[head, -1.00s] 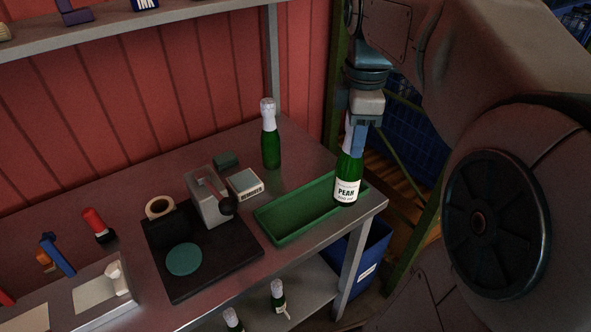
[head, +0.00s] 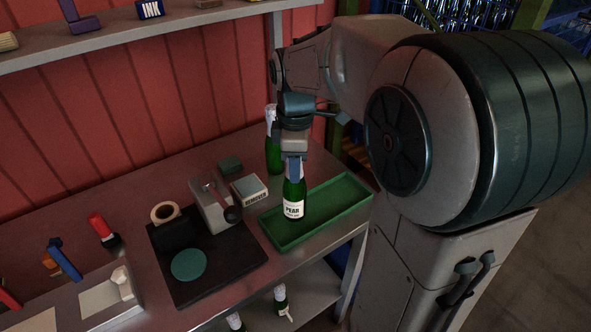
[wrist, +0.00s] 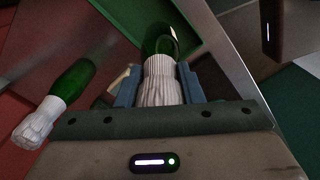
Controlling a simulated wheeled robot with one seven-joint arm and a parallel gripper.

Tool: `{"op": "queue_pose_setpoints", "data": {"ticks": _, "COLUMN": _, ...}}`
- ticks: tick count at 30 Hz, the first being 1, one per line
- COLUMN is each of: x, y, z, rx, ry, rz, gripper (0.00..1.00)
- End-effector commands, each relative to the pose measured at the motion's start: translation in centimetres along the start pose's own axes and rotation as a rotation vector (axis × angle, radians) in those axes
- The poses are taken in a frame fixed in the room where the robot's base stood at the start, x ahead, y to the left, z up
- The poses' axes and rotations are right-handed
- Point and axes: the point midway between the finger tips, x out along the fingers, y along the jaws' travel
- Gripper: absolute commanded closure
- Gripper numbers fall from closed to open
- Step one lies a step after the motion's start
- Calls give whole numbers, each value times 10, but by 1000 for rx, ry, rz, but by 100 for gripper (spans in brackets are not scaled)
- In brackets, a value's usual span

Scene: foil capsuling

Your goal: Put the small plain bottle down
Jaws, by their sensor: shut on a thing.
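My gripper (head: 294,172) is shut on the white-foiled neck of a green bottle (head: 293,191) with a white PEAR label. The bottle is upright over the left part of the green tray (head: 345,189); I cannot tell if its base touches the tray floor. In the wrist view its white foil (wrist: 161,82) sits between the two fingers. A second green bottle (head: 274,157) with white foil and no visible label stands on the table behind, partly hidden by my arm. It also shows at the left of the wrist view (wrist: 70,84).
A box-like device with a dark knob (head: 212,207) stands on a black mat (head: 221,267) left of the tray, near a small labelled box (head: 250,188). More bottles (head: 281,301) are on the lower shelf. The tray's right part is empty.

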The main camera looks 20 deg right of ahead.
Motion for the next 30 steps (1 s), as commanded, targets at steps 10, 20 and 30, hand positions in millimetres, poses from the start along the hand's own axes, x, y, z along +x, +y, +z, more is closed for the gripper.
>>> {"op": "queue_pose_setpoints", "data": {"ticks": 10, "x": 26, "y": 0, "z": 0, "rx": -1, "ry": 1, "rz": 0, "gripper": 100}}
{"op": "queue_pose_setpoints", "data": {"ticks": 20, "x": 29, "y": 0, "z": 0, "rx": -1, "ry": 0, "rz": -1, "gripper": 44}}
{"op": "queue_pose_setpoints", "data": {"ticks": 30, "x": 25, "y": 0, "z": 0, "rx": -1, "ry": 0, "rz": 0, "gripper": 44}}
